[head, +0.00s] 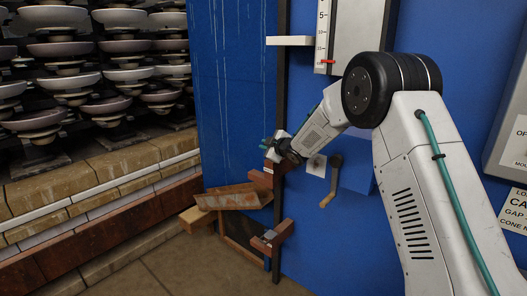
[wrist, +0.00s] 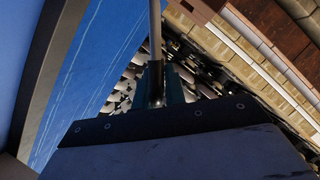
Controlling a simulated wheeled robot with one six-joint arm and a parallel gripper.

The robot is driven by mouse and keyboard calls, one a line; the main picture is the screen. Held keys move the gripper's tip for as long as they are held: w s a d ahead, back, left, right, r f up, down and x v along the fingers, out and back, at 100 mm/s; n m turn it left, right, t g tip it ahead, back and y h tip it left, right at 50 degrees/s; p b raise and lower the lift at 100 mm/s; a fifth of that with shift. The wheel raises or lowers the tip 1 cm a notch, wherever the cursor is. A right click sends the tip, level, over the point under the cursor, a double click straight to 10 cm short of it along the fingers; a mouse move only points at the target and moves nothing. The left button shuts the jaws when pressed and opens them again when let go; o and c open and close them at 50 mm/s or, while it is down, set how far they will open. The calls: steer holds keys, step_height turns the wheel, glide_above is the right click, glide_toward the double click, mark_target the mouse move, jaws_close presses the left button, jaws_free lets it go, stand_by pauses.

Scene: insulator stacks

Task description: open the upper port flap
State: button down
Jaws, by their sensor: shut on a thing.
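My gripper (head: 272,147), with teal fingers, is at the dark upright edge of the blue door, left of the door's middle. In the wrist view its teal fingers (wrist: 174,88) are shut around the dark lower end of a thin metal rod (wrist: 155,28). I cannot tell what the rod belongs to. A rust-brown plate (head: 228,196) juts out tilted below my gripper, over a dark opening (head: 243,236) low in the blue front. I cannot tell whether this plate is a port flap. No upper flap can be made out for certain; my wrist covers part of that area.
A crank handle (head: 331,181) sticks out of the blue door (head: 340,235) right of my gripper. A brown bracket (head: 273,237) is below, a pale bar (head: 290,41) above. Stacked insulators (head: 105,75) stand on a brick ledge (head: 75,180) at left. The floor (head: 165,262) in front is clear.

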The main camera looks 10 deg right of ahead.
steer(key=w+d+m, duration=0.1)
steer(key=d+r+m+g+y, duration=0.1)
steer(key=shift+w+r+m, duration=0.3)
steer(key=shift+w+m, duration=0.05)
steer(key=shift+m, duration=0.05)
steer(key=shift+w+d+r, duration=0.1)
steer(key=shift+w+d, duration=0.1)
steer(key=shift+d, duration=0.15)
steer(key=shift+w+d, duration=0.1)
steer(key=shift+d, duration=0.05)
steer(key=c, duration=1.5)
jaws_free()
steer(key=shift+d, duration=0.1)
steer(key=shift+a, duration=0.2)
